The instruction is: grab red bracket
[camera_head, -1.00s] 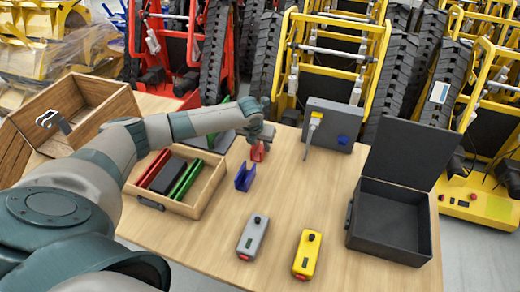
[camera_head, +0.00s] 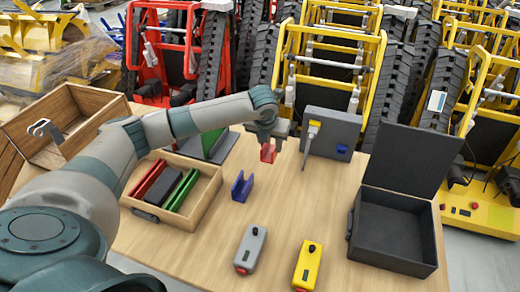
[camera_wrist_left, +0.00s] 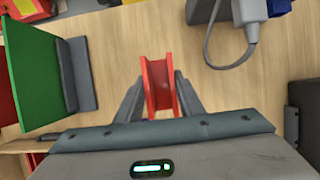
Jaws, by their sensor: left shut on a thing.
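The red bracket (camera_head: 268,153) is a small U-shaped piece near the back middle of the table. In the left wrist view the bracket (camera_wrist_left: 159,86) sits between the two fingers of my left gripper (camera_wrist_left: 160,98), which touch its sides. My left gripper (camera_head: 268,140) is shut on it from above. In the head view the bracket seems a little above the table, though the gap is hard to judge. My right gripper is not in view.
A blue bracket (camera_head: 242,186) stands just in front. A wooden tray (camera_head: 207,203) with red, black and green pieces is left. A grey box with a plug (camera_head: 331,134) is behind right. Grey (camera_head: 251,249) and yellow (camera_head: 307,266) remotes lie in front. An open black case (camera_head: 352,236) is right.

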